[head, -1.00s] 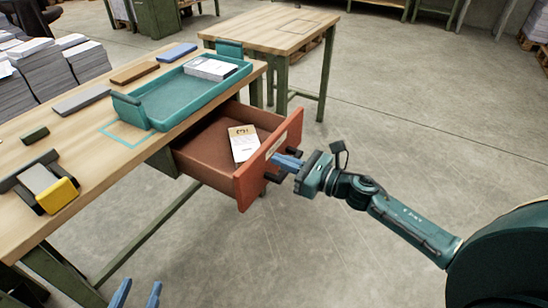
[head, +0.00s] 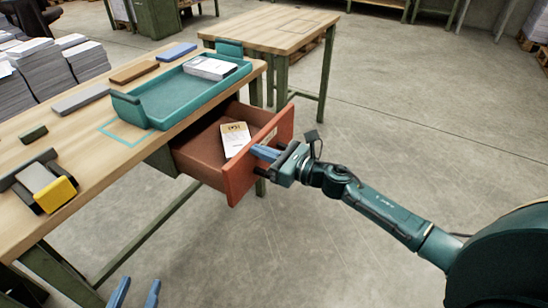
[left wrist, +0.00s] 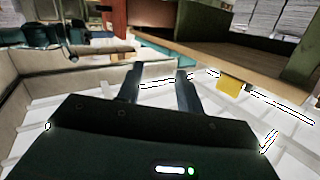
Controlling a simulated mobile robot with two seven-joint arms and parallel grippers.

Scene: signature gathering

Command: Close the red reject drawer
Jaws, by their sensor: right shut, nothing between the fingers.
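The red reject drawer (head: 238,182) hangs partly open under the right end of the wooden workbench. A printed card or booklet (head: 236,139) lies inside it. My right gripper (head: 260,153) is shut and empty, its blue fingertips at the outer face of the drawer front by the dark handle. Whether they touch the face I cannot tell. My left gripper (head: 135,294) shows only its fingertips at the bottom edge of the head view. In the left wrist view its fingers (left wrist: 160,82) stand apart with nothing between them.
A teal tray (head: 190,98) with a stack of papers (head: 210,68) sits on the workbench (head: 90,150) above the drawer. A yellow and grey device (head: 46,183) stands at the left. The floor right of the drawer is clear.

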